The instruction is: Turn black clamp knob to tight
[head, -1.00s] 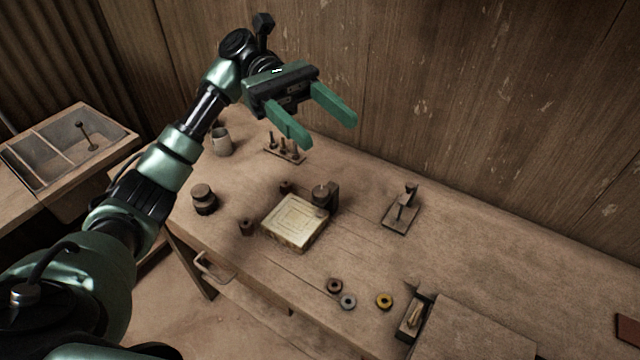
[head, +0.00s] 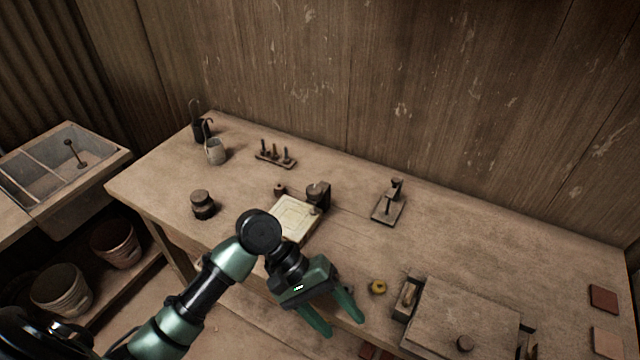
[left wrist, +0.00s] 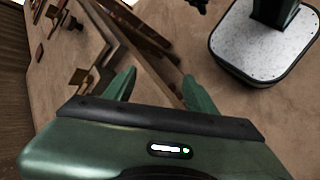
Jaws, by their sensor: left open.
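A pale square block (head: 296,216) lies on the bench in the head view. A dark clamp (head: 322,196) with a round top stands at its right back corner. A small dark knob (head: 280,189) sits behind the block. I cannot tell which of these dark parts is the black clamp knob, nor how tight it is. My left gripper (head: 343,325) is open and empty, low at the bench's front edge, in front of the block and clamp and apart from them. Its open fingers also show in the left wrist view (left wrist: 158,78). My left arm hides the block's front corner. My right gripper is not in view.
A raised slab (head: 465,310) takes the right front. A small stand (head: 389,208), a peg rack (head: 275,154), a dark jar (head: 203,204) and a cup (head: 215,150) stand around.

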